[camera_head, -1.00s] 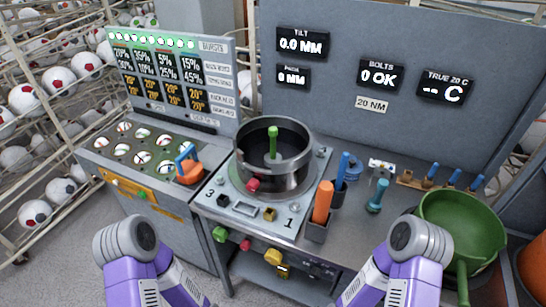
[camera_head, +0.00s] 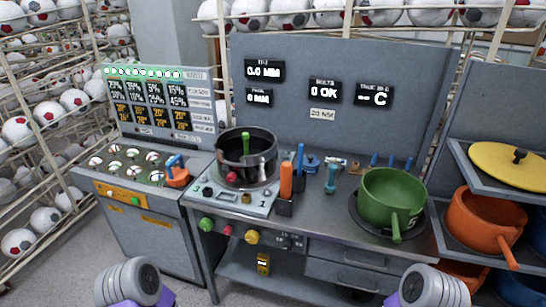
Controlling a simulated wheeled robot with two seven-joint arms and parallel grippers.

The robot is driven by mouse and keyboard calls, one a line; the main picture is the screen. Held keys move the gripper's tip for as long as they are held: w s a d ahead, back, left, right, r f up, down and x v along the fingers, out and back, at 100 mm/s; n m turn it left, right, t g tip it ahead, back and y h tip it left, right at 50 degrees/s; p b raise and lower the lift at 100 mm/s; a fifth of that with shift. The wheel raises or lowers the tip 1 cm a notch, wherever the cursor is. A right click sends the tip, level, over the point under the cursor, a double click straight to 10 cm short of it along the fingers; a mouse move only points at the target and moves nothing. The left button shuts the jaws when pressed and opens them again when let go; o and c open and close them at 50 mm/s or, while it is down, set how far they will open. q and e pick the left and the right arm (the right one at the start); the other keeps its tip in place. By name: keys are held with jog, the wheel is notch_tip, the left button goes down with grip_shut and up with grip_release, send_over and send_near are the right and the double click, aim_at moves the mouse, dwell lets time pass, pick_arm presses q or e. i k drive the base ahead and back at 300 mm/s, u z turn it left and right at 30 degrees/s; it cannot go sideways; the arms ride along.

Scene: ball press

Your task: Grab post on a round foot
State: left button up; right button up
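A teal post on a round foot (camera_head: 331,178) stands upright on the grey workbench (camera_head: 345,218). It is right of the orange-handled tool (camera_head: 286,182) and left of the green pan (camera_head: 390,197). Nothing touches it. Neither of my grippers shows. Only rounded grey and purple parts of my two arms show at the bottom edge, left and right, well apart from the post.
A dark pot (camera_head: 247,158) with a green upright inside stands left of the post. A blue-handled tool (camera_head: 299,160) stands close by on its left. A shelf with an orange pot (camera_head: 482,217) is at the right. Bench front is fairly clear.

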aim_at(246, 135)
jog(key=z, duration=0.35)
jog(key=i, duration=0.7)
jog(key=u, duration=1.45)
